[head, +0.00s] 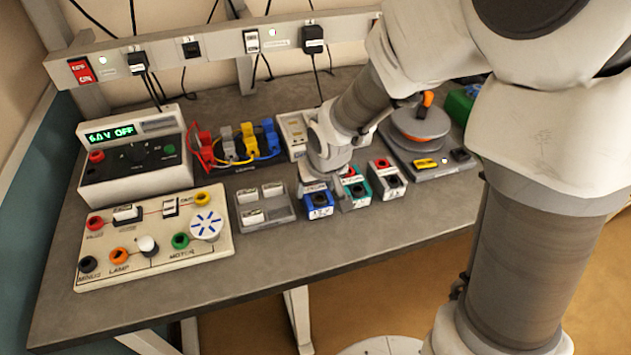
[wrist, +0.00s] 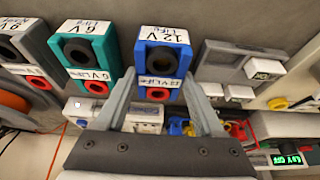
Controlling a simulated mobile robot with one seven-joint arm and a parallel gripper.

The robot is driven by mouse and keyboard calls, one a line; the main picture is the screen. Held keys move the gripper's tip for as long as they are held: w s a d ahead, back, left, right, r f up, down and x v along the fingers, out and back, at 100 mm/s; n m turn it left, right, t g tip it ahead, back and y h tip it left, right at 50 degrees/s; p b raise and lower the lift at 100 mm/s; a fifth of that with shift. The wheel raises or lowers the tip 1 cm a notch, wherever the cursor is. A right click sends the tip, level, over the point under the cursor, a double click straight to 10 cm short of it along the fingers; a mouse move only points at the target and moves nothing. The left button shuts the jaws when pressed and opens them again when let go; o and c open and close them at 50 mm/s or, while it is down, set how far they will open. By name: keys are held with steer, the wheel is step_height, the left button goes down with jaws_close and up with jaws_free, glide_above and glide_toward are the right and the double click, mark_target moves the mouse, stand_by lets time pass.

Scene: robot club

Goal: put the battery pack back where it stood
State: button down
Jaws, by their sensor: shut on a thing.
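My gripper (head: 316,182) points down over the front of the bench and is shut on a blue battery pack (head: 319,206). In the wrist view the gripper's fingers (wrist: 157,82) lie on either side of the blue pack (wrist: 162,42), which is labelled 12V and has a black and a red socket. It is upright at the left end of a row of packs. I cannot tell whether its base touches the bench. A teal pack (head: 356,195) labelled 6V (wrist: 84,48) stands close beside it, and a grey pack (head: 388,182) labelled 9V (wrist: 28,50) beyond that.
A grey tray (head: 284,218) with white-topped blocks is just left of the blue pack. A lamp and motor board (head: 130,262) and a power supply (head: 130,190) reading "6.0V OFF" are at left. A spool device (head: 425,160) stands at right. Bare bench (head: 330,245) lies in front.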

steer(key=shift+f, duration=0.1)
jaws_free()
steer(key=p+v, duration=0.3)
steer(key=v, duration=0.9)
steer(key=s+d+r+m+t+h, duration=0.1)
steer(key=s+d+r+m, duration=0.2)
steer(key=s+d+r, duration=0.7)
steer(key=s+d, duration=0.1)
steer(key=s, duration=0.2)
steer(key=shift+s, duration=0.4)
steer(key=shift+r, duration=0.1)
